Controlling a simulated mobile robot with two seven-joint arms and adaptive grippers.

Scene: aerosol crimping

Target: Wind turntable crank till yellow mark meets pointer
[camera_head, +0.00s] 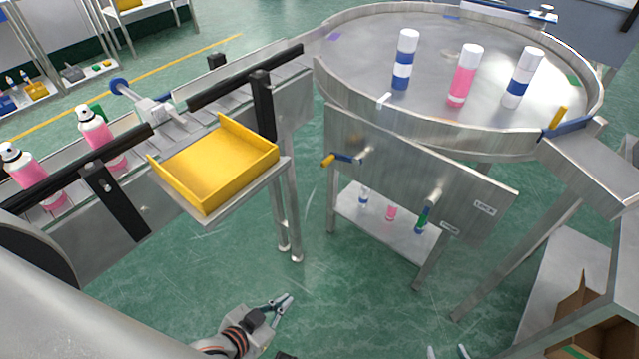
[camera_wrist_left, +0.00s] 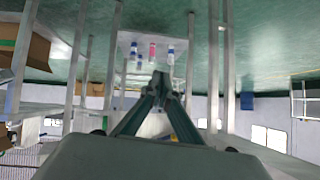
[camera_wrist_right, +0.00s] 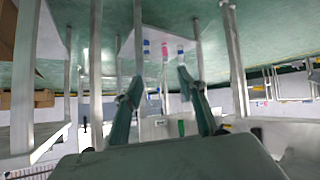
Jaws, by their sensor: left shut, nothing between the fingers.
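The round steel turntable (camera_head: 425,50) stands at the upper right, carrying a pink can and two white-and-blue cans. Purple (camera_head: 333,37), green (camera_head: 574,80) and blue (camera_head: 452,17) marks show on the disc; I make out no yellow mark there. On the front panel are a blue crank with a yellow knob (camera_head: 327,160), pointing left, and a green-gripped handle (camera_head: 422,218), hanging down. My left gripper (camera_head: 288,298) is shut and empty, low before the stand. My right gripper (camera_head: 448,352) is open and empty at the bottom edge.
A yellow tray (camera_head: 216,165) stands beside the conveyor (camera_head: 140,130) on the left, with pink cans on it. The steel panel (camera_head: 400,170) has a low shelf (camera_head: 380,228) with small cans beneath. An open carton (camera_head: 580,325) is at lower right. Green floor is free between.

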